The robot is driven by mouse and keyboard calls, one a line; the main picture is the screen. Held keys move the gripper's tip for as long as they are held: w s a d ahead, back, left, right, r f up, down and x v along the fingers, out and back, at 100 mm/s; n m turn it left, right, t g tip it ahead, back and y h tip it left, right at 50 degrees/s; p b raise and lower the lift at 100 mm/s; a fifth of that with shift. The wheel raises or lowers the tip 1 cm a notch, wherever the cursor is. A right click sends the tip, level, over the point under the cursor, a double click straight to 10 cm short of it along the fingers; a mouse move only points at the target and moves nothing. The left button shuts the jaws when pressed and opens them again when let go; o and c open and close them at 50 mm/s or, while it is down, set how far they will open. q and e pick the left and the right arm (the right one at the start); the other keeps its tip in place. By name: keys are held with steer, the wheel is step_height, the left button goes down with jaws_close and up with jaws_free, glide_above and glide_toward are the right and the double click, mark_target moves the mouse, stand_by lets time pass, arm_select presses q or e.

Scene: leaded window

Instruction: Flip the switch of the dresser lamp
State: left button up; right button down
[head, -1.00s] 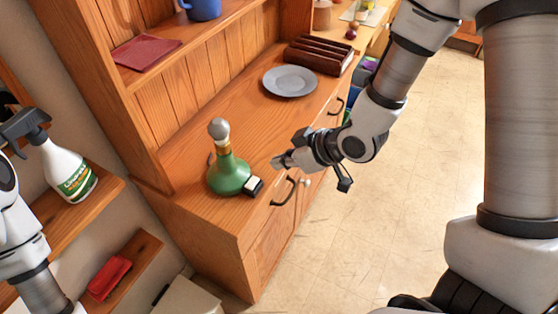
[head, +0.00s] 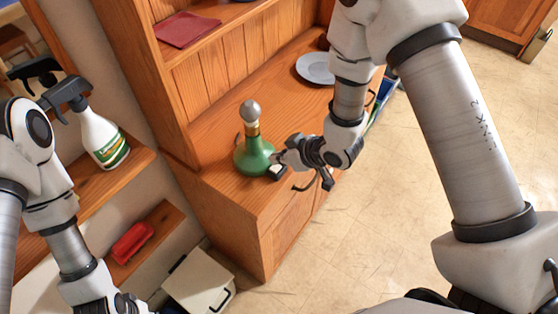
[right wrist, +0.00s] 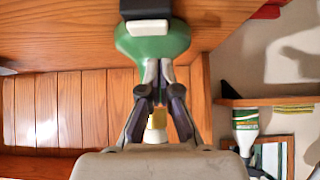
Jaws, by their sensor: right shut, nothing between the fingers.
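The dresser lamp (head: 254,158) has a green bottle-shaped base, a brass-coloured neck and a grey bulb. It stands upright on the dresser top. Its switch, a white rocker on a black block (head: 275,171), sits at the foot of the base on the near right side. My right gripper (head: 281,159) is shut and empty, close by the lamp and just above the switch. In the right wrist view the fingertips (right wrist: 158,66) overlap the green base (right wrist: 150,42), and the white rocker (right wrist: 149,26) shows beyond them. Contact cannot be told. My left gripper (head: 128,303) shows only partly at the bottom edge.
The wooden dresser (head: 235,207) carries a grey plate (head: 315,68) farther back. A dark red cloth (head: 187,30) lies on the shelf above. A spray bottle (head: 103,140) and a red object (head: 132,243) stand on side shelves at left.

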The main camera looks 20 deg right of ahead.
mark_target(272, 167)
step_height(272, 167, down, 3)
steer(key=shift+d+r, duration=0.1)
steer(key=shift+d, duration=0.05)
steer(key=shift+s, duration=0.1)
steer(key=shift+f, duration=0.25)
steer(key=shift+s, duration=0.1)
